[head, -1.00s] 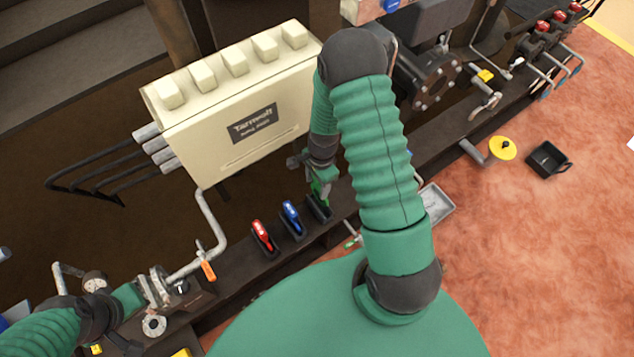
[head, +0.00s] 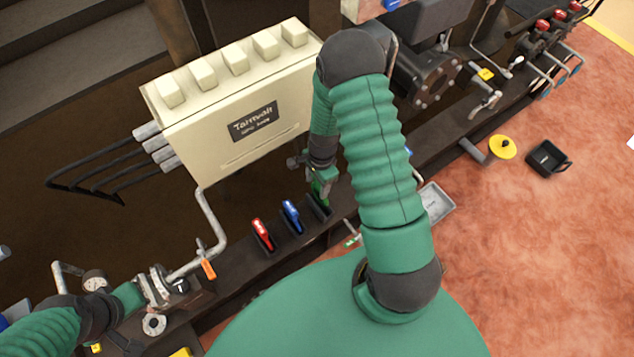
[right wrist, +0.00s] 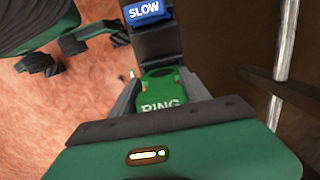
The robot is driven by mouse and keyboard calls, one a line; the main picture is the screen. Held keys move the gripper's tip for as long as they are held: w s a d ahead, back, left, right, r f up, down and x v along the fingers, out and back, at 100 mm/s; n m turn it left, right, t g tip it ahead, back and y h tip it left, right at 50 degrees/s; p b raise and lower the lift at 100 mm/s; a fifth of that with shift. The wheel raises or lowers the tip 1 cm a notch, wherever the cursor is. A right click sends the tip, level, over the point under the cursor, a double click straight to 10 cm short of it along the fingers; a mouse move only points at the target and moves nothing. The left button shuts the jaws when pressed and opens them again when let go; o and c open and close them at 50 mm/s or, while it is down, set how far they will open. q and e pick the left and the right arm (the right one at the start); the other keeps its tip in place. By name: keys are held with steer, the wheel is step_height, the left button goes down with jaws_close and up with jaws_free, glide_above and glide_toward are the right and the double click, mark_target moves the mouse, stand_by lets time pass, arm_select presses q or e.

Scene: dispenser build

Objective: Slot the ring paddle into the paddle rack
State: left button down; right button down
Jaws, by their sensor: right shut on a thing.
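The green ring paddle (head: 318,194), lettered RING, is in the jaws of my right gripper (head: 321,184). It also shows in the right wrist view (right wrist: 162,92), between the two fingers. The paddle rack (head: 321,209) has black holders in a row; a red paddle (head: 262,234) and a blue paddle (head: 291,215) stand in two of them. The ring paddle is at the right-hand holder; its lower end is hidden, so how deep it sits cannot be told. My left gripper (head: 128,298) is by a pipe flange at lower left; its fingers are unclear.
A cream Tarnwelt box (head: 235,105) stands behind the rack. A bent grey pipe (head: 212,220) with an orange tag is left of it. A grey tray (head: 436,202), a black bin (head: 546,159) and a yellow disc (head: 502,147) are to the right, with open reddish floor beyond.

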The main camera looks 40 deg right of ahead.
mark_target(318, 190)
steer(key=shift+f+b, duration=0.65)
steer(key=shift+f, duration=0.65)
steer(key=shift+f+b, duration=0.8)
steer(key=shift+f, duration=0.85)
steer(key=shift+f+b, duration=0.45)
steer(key=shift+f, duration=0.2)
jaws_free()
